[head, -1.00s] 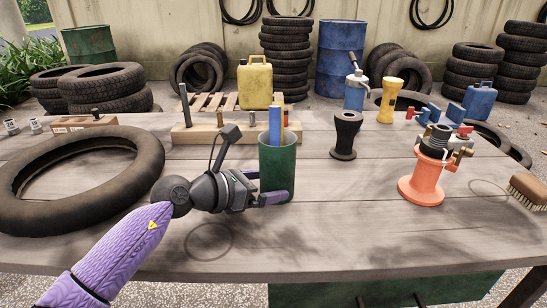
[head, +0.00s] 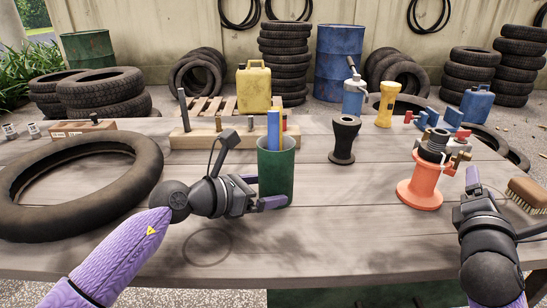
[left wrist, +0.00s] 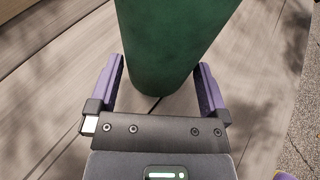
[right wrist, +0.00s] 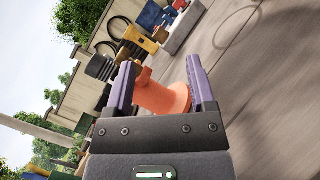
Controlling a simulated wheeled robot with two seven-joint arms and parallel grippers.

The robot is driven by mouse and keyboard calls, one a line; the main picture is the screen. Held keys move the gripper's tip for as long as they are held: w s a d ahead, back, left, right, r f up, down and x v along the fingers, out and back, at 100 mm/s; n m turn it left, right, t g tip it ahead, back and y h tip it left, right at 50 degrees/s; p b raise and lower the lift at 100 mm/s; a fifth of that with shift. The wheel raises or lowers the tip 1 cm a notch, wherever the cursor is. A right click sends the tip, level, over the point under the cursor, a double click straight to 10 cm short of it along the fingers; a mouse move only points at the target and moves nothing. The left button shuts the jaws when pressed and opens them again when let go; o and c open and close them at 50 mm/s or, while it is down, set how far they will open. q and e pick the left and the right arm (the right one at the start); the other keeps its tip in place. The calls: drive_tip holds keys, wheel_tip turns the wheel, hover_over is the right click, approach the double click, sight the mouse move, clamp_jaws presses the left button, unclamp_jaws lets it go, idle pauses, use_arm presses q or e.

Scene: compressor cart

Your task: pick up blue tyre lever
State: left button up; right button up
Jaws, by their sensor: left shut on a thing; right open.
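The blue tyre lever (head: 273,128) stands upright in a green cup (head: 277,177), its upper part showing above the rim and its lower end hidden inside.
An orange stand (head: 419,195) and a brush (head: 527,194) are close to my right gripper. A black spool (head: 344,140) stands right of the cup. A large tyre (head: 140,195) lies at the left. A wooden block with pegs (head: 205,138) is behind. The front middle table is clear.

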drive_tip(key=w+a+r+n+t+y, duration=0.1)
drive_tip(key=a+r+n+y, duration=0.15)
drive_tip(key=a, duration=0.55)
drive_tip(key=w+a+r+n+t+y, duration=0.15)
drive_tip(key=a+r+n, duration=0.25)
drive_tip(key=a, duration=0.5)
drive_tip(key=n+g+y, duration=0.1)
drive_tip(key=n+y, duration=0.5)
drive_tip(key=n, duration=0.3)
approach(273, 117)
drive_tip(key=w, duration=0.7)
drive_tip(key=shift+w+a+r, duration=0.1)
drive_tip(key=shift+w+r, duration=0.05)
drive_tip(key=shift+w, duration=0.55)
clamp_jaws()
